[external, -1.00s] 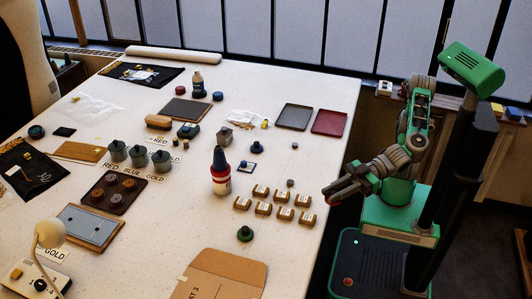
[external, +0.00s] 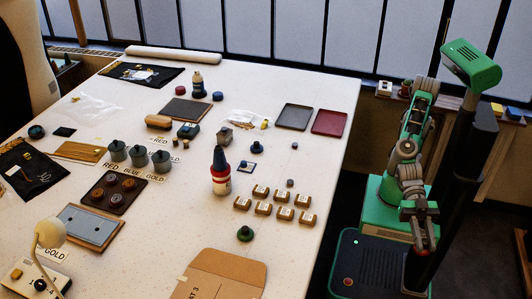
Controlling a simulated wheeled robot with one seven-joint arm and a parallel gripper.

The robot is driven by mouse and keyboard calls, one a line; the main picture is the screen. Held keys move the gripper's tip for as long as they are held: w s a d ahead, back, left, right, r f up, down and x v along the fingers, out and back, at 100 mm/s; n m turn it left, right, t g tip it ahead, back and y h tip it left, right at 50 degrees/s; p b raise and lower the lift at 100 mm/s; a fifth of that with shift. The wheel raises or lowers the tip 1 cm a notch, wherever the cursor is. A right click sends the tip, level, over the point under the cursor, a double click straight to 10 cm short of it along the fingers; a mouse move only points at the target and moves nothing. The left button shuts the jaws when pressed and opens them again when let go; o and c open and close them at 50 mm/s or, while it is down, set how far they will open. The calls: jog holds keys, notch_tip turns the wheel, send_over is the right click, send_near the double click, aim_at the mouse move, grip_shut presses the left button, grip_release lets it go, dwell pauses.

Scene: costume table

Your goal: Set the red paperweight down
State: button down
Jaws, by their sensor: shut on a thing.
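My gripper (external: 423,243) hangs low in front of my own base, right of the table and off its edge. It is shut on a small red thing, taken to be the red paperweight (external: 421,251). Only a little red shows at the fingertips, and the fingers hide the rest. The held thing is apart from the table (external: 290,248).
Several small labelled brown boxes (external: 284,213) stand near the table's right side. A dark red tray (external: 328,122) and a grey tray (external: 294,117) lie at the far right corner.

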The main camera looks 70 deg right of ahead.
jog(key=w+d+m+t, duration=0.1)
jog(key=w+d+t, duration=0.15)
jog(key=w, duration=0.65)
jog(key=w+d+m+t, duration=0.2)
jog(key=w+d, duration=0.2)
jog(key=w, duration=0.6)
jog(key=w+d+m+t, duration=0.15)
jog(key=w+d, duration=0.25)
jog(key=w, duration=0.5)
jog(key=w+d+f+m+t+h, duration=0.1)
jog(key=w+d+m+t+h, duration=0.2)
jog(key=w+d+m+t, duration=0.85)
jog(key=w+d+h, duration=0.2)
jog(key=w+d, duration=0.1)
jog(key=d, duration=0.8)
jog(key=w+d+f+m+t+h, duration=0.1)
jog(key=w+d+h, duration=0.2)
jog(key=d, duration=0.7)
jog(key=w+d+t+h, duration=0.1)
jog(key=w+d+h, duration=0.2)
jog(key=d, duration=0.8)
jog(key=shift+w+d+f, duration=0.25)
jog(key=shift+d+f, duration=0.05)
jog(key=shift+a, duration=0.1)
